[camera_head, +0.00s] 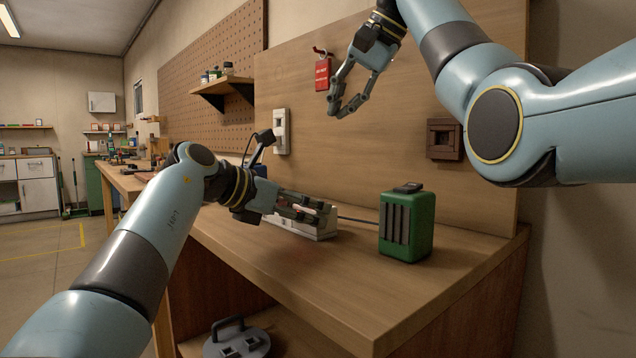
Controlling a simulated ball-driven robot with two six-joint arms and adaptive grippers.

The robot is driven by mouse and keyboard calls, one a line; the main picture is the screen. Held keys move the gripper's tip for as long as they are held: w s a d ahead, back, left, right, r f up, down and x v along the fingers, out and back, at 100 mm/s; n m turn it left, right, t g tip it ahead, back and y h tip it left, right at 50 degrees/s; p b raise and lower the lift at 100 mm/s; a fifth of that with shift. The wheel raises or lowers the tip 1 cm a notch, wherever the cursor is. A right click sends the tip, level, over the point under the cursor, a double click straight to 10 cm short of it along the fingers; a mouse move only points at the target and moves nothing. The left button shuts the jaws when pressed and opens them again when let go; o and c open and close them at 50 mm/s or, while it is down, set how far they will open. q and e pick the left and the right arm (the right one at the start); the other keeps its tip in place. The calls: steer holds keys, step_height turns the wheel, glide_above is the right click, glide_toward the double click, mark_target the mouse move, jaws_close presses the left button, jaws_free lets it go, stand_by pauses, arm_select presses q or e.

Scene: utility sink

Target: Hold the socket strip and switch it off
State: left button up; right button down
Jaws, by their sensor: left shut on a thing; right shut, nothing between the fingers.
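The white socket strip (318,232) lies on the wooden bench near the back board, with a dark cable running from its right end. My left gripper (312,208) is shut on the strip from the left, and its fingers hide part of the strip's top. I cannot make out the switch or its position. My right gripper (345,108) is shut and empty. It points down, high in front of the back board, above and to the right of the strip and well apart from it.
A green box with dark ribs (410,228) stands on the bench to the right of the strip. A red tag (323,75), a white wall switch (282,131) and a brown socket box (444,139) are on the board. The front bench top is clear.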

steer(key=s+f+n, duration=0.1)
steer(key=n, duration=0.2)
steer(key=s+f+n+t, duration=0.1)
steer(key=n, duration=0.3)
steer(key=s+d+n+y, duration=0.1)
steer(key=s+n, duration=0.1)
steer(key=n, duration=0.1)
steer(key=shift+f+n+t, duration=0.3)
steer(key=shift+f, duration=0.1)
steer(key=x, duration=0.9)
steer(key=shift+f, duration=0.1)
steer(key=f, duration=0.3)
steer(key=shift+w+a+f, duration=0.1)
steer(key=shift+a+f, duration=0.2)
steer(key=shift+a, duration=0.05)
steer(key=shift+f, duration=0.5)
